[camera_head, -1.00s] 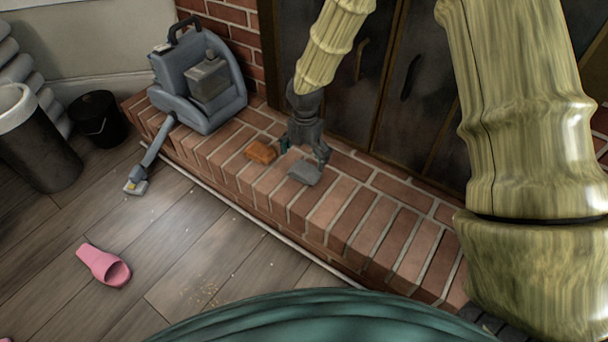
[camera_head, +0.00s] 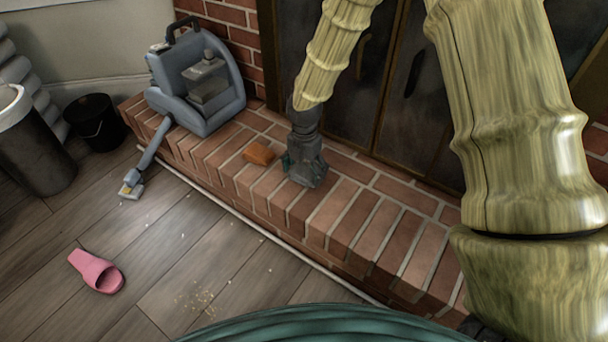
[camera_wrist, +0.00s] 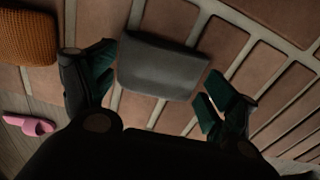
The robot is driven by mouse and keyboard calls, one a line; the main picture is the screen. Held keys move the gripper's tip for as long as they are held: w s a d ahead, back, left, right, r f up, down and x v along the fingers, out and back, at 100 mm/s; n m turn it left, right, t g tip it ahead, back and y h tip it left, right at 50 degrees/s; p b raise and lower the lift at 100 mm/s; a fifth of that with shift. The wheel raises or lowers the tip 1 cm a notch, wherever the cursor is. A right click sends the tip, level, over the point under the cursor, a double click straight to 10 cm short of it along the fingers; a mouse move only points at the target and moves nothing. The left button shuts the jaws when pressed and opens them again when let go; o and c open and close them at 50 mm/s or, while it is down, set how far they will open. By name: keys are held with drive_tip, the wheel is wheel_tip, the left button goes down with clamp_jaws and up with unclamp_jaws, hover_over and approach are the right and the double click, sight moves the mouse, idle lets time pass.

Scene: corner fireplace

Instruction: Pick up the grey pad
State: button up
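The grey pad (camera_wrist: 162,66) lies on the brick hearth and shows in the wrist view between and just beyond my two fingers. My gripper (camera_wrist: 158,90) is open, with one green-padded finger on each side of the pad. A small gap shows between the pad and the right finger; the left finger is close to the pad's left edge, and I cannot tell whether it touches. In the head view my gripper (camera_head: 305,178) is low over the hearth and hides most or all of the pad.
An orange-brown sponge-like block (camera_head: 259,154) lies on the brick hearth (camera_head: 385,232), left of my gripper. A blue-grey cleaning machine (camera_head: 200,85) stands further left. Dark fireplace doors (camera_head: 412,90) rise behind. A pink slipper (camera_head: 96,271) and crumbs lie on the floor.

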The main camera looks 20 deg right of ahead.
sight(305, 173)
drive_tip(key=shift+c, duration=0.9)
drive_tip(key=shift+r, duration=0.1)
drive_tip(key=shift+r+p, duration=0.8)
drive_tip(key=shift+r, duration=0.05)
drive_tip(key=shift+s+r+p, duration=0.2)
drive_tip(key=shift+r+p, duration=0.35)
drive_tip(key=shift+s+r+p, duration=0.15)
drive_tip(key=shift+r+p, duration=0.4)
drive_tip(key=s+p, duration=0.1)
drive_tip(key=s, duration=0.4)
drive_tip(key=s+p, duration=0.2)
drive_tip(key=s, duration=0.3)
drive_tip(key=s+r+p, duration=0.1)
drive_tip(key=s+p, duration=0.1)
drive_tip(key=s, duration=0.3)
drive_tip(key=shift+s+a, duration=0.1)
drive_tip(key=shift+s, duration=0.05)
